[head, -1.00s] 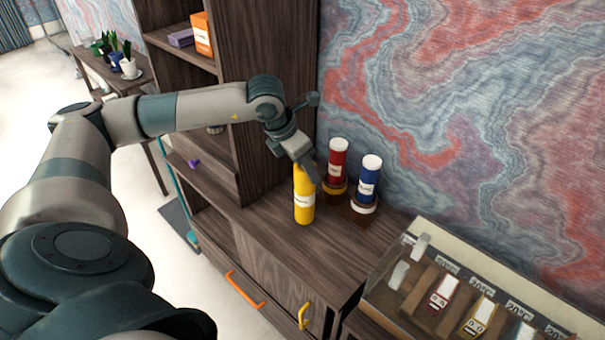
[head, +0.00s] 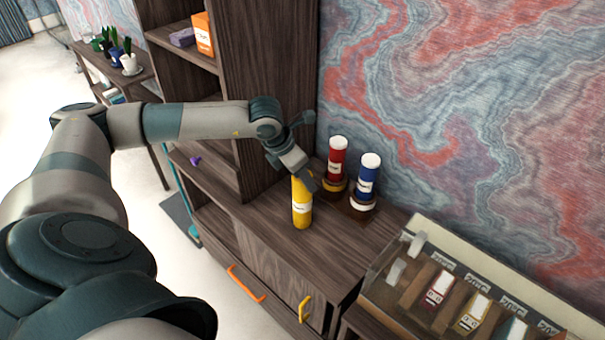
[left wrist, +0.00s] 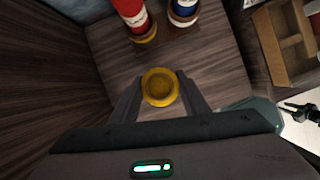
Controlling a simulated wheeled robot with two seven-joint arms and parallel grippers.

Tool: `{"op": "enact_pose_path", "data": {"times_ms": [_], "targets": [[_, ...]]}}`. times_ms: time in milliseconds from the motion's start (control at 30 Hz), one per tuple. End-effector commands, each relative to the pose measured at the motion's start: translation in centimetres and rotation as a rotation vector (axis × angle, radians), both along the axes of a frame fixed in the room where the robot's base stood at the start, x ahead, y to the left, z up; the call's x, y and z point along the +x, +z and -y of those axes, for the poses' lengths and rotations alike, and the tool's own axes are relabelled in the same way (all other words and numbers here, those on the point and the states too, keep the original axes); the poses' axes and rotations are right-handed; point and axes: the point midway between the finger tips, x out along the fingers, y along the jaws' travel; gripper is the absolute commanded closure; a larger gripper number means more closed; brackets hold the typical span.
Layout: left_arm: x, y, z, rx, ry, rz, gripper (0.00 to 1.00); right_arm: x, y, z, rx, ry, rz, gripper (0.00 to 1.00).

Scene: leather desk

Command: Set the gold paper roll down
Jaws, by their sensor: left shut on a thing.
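The gold paper roll (head: 302,207) is a yellow upright cylinder with a white label, at the wooden cabinet top (head: 262,222). My left gripper (head: 306,180) is shut on its upper part. In the left wrist view the roll's round top (left wrist: 160,87) sits between the two fingers of my left gripper (left wrist: 161,92). The roll's lower end appears at or just above the cabinet top; I cannot tell whether it touches.
A red roll (head: 337,158) and a blue roll (head: 368,175) stand in holders behind and to the right. A tray with boxes (head: 470,300) lies at the lower right. A tall shelf (head: 262,60) rises at the left. Bare wood lies in front of the rolls.

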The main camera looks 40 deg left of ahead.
Motion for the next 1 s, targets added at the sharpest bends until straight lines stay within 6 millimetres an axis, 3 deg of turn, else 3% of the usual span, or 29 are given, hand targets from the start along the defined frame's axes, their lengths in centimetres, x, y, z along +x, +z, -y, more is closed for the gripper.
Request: {"op": "enact_pose_path", "data": {"times_ms": [333, 367, 400, 433, 900, 1000], "targets": [[0.0, -0.4, 0.0, 0.000, -0.001, 0.002, 0.99, 0.0, -0.6, 0.0, 0.000, 0.000, 0.000, 0.69], [0.0, -0.2, 0.0, 0.000, -0.001, 0.001, 0.51, 0.0, -0.4, 0.0, 0.000, 0.000, 0.000, 0.69], [0.0, -0.2, 0.0, 0.000, -0.001, 0.001, 0.42, 0.0, -0.4, 0.0, 0.000, 0.000, 0.000, 0.69], [0.0, -0.2, 0.0, 0.000, -0.001, 0.001, 0.40, 0.0, -0.4, 0.0, 0.000, 0.000, 0.000, 0.69], [0.0, 0.2, 0.0, 0.000, -0.001, 0.001, 0.40, 0.0, 0.2, 0.1, -0.001, 0.001, 0.000, 0.69], [-0.3, 0.9, -0.1, 0.000, -0.001, 0.004, 0.40, -0.1, -0.5, 0.2, -0.001, 0.001, -0.001, 0.69]]}}
